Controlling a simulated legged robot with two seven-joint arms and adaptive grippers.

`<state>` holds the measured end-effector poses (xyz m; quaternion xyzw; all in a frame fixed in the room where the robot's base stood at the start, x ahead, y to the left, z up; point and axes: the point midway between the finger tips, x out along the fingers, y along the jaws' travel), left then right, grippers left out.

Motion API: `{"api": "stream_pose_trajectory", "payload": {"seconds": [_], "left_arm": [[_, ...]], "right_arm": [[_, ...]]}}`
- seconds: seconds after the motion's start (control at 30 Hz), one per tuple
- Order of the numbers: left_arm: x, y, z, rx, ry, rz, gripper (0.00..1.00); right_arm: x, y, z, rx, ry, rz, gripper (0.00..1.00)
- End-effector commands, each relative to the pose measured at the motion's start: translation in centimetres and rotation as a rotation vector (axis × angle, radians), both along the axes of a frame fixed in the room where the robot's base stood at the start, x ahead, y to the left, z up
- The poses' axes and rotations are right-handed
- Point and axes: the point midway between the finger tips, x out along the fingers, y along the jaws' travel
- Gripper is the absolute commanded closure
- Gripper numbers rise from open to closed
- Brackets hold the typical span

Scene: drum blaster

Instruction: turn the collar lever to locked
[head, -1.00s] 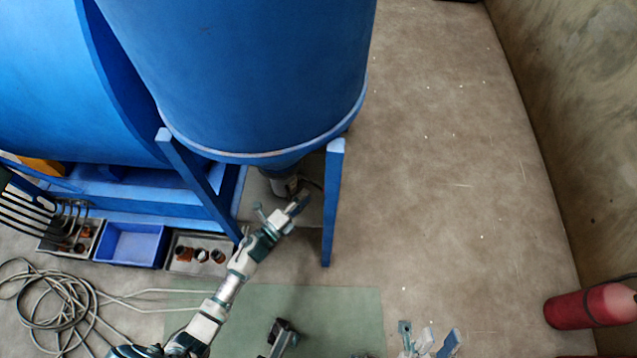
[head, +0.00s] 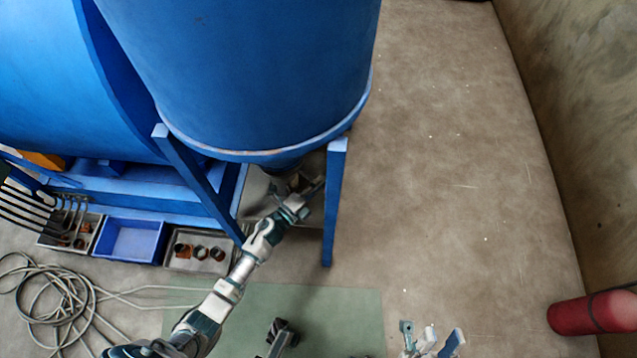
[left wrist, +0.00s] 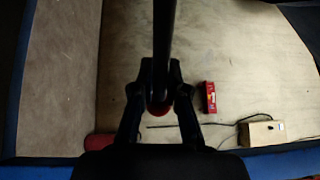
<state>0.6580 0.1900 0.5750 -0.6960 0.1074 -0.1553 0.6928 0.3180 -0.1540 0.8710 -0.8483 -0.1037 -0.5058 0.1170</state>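The blue drum hopper (head: 250,75) fills the upper middle of the head view. Its outlet and collar area (head: 280,165) is in shadow below the rim. My left gripper (head: 312,185) is under the hopper, between its blue legs. In the left wrist view, a dark rod with a red end, likely the collar lever (left wrist: 163,35), runs between the two fingers of my left gripper (left wrist: 161,75). The fingers lie close on either side; contact is unclear. The collar itself is not clear. My right gripper (head: 430,342) is at the bottom edge, partly cut off.
A blue leg (head: 335,205) stands just right of my left gripper, another (head: 195,180) to its left. Trays with parts (head: 197,252), a blue bin (head: 132,241) and coiled cable (head: 45,300) lie at left. Open floor (head: 450,180) and a red cylinder (head: 592,313) are at right.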

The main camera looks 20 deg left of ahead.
Motion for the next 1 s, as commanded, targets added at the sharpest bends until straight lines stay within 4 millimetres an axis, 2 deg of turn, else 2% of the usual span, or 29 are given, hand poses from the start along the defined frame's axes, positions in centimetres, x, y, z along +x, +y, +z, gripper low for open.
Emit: {"api": "stream_pose_trajectory", "payload": {"seconds": [0.23, 0.37, 0.6, 0.97, 1.0], "left_arm": [[-0.6, 0.3, -0.2, 0.005, 0.004, -0.036, 1.00], [-2.3, 1.1, -0.2, 0.010, 0.004, -0.161, 1.00], [-5.1, 2.4, -0.7, 0.005, 0.009, -0.370, 1.00], [-5.5, 2.6, -0.6, 0.001, 0.011, -0.396, 1.00], [-5.5, 2.6, -0.6, 0.001, 0.011, -0.396, 0.77]], "right_arm": [[-0.1, 0.0, 0.3, 0.000, -0.004, 0.000, 0.64], [-0.4, -0.1, 0.7, 0.002, -0.008, -0.001, 0.64], [-0.2, 0.0, -0.8, 0.000, 0.025, -0.001, 0.64], [0.1, 0.0, -0.1, -0.001, -0.001, -0.001, 0.64], [0.1, 0.0, -0.1, -0.001, -0.001, -0.001, 0.64]]}}
